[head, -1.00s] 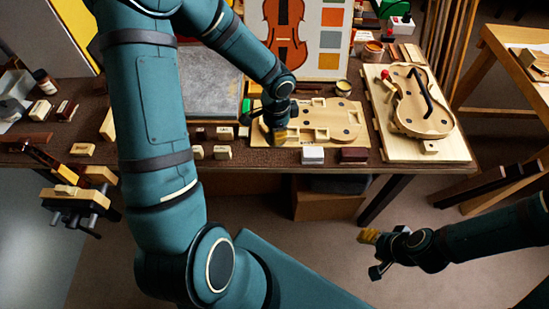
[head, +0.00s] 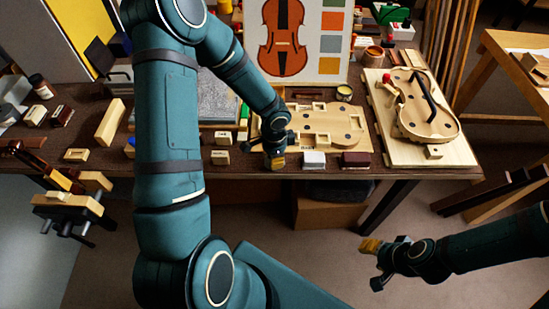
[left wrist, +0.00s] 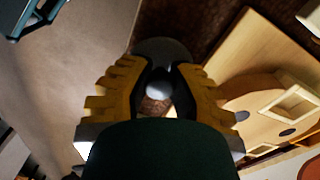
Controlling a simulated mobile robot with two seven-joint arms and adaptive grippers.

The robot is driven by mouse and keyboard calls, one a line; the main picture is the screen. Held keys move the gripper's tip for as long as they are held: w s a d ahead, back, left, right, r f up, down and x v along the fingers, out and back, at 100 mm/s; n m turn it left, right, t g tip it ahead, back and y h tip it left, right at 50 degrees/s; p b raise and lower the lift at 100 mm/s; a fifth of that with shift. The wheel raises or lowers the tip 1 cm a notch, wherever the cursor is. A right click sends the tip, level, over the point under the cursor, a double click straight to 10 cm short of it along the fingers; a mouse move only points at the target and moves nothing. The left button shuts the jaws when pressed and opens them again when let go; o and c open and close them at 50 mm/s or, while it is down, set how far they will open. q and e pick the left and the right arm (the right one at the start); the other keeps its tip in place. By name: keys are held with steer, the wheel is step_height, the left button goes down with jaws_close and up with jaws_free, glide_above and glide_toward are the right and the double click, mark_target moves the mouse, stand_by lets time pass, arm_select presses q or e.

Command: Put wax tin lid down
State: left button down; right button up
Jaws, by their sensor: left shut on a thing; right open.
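My left gripper (head: 275,160) is shut near the bench's front edge, left of a white block. In the left wrist view, its yellow fingers (left wrist: 158,95) close around a small pale knob on a dark grey round piece, which looks like the wax tin lid (left wrist: 160,50). The lid's underside and its gap to the bench are hidden. A small open tin with yellowish contents, likely the wax tin (head: 344,93), stands at the back of the bench. My right gripper (head: 371,262) is open and empty over the floor in front of the bench.
A pale violin plate form (head: 335,125) lies just behind the left gripper. The white block (head: 314,160) and a dark red block (head: 356,159) stand to its right. A violin body (head: 425,110) lies on a board further right. A strip of front edge to the left is clear.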

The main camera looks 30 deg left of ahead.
arm_select(q)
steer(key=shift+f, duration=0.15)
steer(key=c, duration=0.9)
jaws_free()
steer(key=shift+c, duration=0.2)
